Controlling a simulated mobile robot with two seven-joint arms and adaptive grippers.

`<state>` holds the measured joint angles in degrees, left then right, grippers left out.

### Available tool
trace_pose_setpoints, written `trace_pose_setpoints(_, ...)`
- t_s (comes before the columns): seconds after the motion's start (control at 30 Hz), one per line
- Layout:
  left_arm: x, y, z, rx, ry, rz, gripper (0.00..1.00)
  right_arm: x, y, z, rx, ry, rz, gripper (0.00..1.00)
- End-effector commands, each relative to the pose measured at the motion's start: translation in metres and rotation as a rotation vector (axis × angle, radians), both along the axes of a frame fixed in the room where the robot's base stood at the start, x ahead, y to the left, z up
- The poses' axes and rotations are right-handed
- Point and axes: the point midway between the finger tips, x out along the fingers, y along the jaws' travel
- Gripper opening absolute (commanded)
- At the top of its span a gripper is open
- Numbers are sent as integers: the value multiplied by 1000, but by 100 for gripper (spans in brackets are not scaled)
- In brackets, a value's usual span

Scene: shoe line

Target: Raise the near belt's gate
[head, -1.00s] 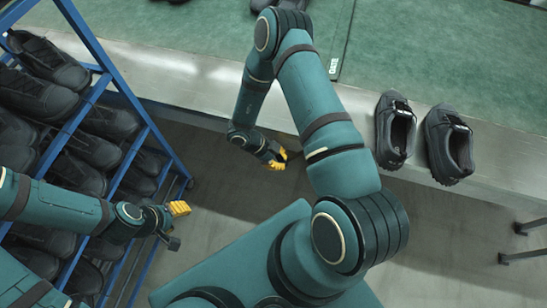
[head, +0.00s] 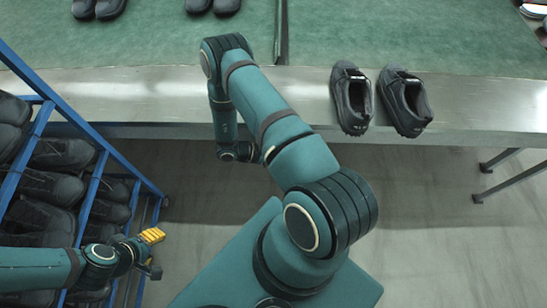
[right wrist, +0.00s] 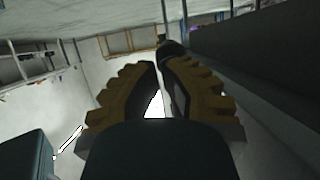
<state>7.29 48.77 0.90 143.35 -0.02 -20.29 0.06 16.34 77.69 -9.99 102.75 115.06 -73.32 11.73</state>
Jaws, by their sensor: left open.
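The green belt (head: 150,42) runs across the top of the head view behind a bare metal ledge (head: 150,90). I cannot make out a gate in either view. My left gripper (head: 152,253) is open and empty at the lower left, beside the shoe rack and well short of the belt. My right arm reaches to the ledge, with its wrist bent down at the ledge's front side; its fingers are hidden in the head view. In the right wrist view the right gripper (right wrist: 161,64) shows two yellow-backed fingers with tips close together and a narrow bright gap between them.
A blue rack (head: 130,168) full of dark shoes stands at the left. A pair of dark shoes (head: 352,98) (head: 406,101) stands on the ledge right of my arm. More shoes (head: 98,8) sit on the belt. The floor (head: 430,220) at right is clear except for metal legs.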

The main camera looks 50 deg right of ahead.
Motion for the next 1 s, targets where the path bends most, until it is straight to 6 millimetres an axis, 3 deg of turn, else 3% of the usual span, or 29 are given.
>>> trace_pose_setpoints(0.4,2,0,-13,1,-6,1,47,-23,-20,12,-126,146,1,0)
trace_pose_setpoints(1.0,3,1,-16,1,-8,2,47,-30,-26,21,-182,210,-2,0)
